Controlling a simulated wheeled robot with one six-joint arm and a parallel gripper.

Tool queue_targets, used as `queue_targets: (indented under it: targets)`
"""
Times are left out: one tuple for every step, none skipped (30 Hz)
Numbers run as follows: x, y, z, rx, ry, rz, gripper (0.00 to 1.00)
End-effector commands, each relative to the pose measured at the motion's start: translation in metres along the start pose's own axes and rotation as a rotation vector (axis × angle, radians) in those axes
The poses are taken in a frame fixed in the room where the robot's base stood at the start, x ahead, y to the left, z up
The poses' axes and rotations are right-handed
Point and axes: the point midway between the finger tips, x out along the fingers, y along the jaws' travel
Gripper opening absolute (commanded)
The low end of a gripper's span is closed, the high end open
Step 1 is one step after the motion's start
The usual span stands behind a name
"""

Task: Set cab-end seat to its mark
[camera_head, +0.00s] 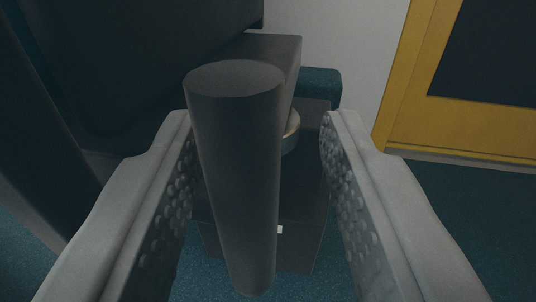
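My gripper (257,118) is open, with one finger on each side of a dark grey round bar or handle (235,175). The bar stands between the fingers, close to the left one, with a clear gap to the right one. Behind it is a dark box-shaped part (275,50) with a pale metal collar (291,131) partly hidden by the bar. A dark base (300,235) below carries a small white mark (280,229). A large dark form (130,60), perhaps the seat, fills the upper left; I cannot tell for sure.
A blue padded block (321,84) shows behind the dark part. A pale wall (345,40) and a yellow-framed door or panel (405,110) stand at the back right. The blue floor (455,210) is clear at the right.

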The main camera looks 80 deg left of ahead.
Motion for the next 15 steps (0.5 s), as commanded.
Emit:
queue_targets:
  targets:
    - [-0.002,0.000,0.000,0.000,0.000,0.001,0.37]
    - [-0.004,0.000,0.000,0.000,0.000,0.001,0.37]
    - [-0.007,0.000,0.000,0.000,0.000,0.001,0.37]
    - [-0.011,0.000,0.001,0.000,0.000,0.001,0.37]
    - [-0.014,0.000,0.001,0.000,0.000,0.001,0.37]
    - [-0.020,0.000,0.000,0.000,0.000,0.000,0.37]
    - [-0.026,0.000,0.000,0.000,0.000,0.001,0.37]
    - [-0.032,0.000,0.000,0.000,0.000,0.001,0.37]
    - [-0.039,0.000,0.000,0.000,0.000,0.002,0.37]
    - [-0.045,0.000,0.000,0.000,0.000,0.002,0.37]
    - [-0.051,0.000,0.001,0.001,0.000,0.002,0.37]
    - [-0.059,0.000,0.001,0.001,0.000,0.002,0.37]
    - [-0.066,0.000,0.001,0.000,0.000,0.002,0.37]
    - [-0.072,0.000,0.001,0.000,0.000,0.002,0.37]
    - [-0.079,0.000,0.001,0.000,0.000,0.002,0.37]
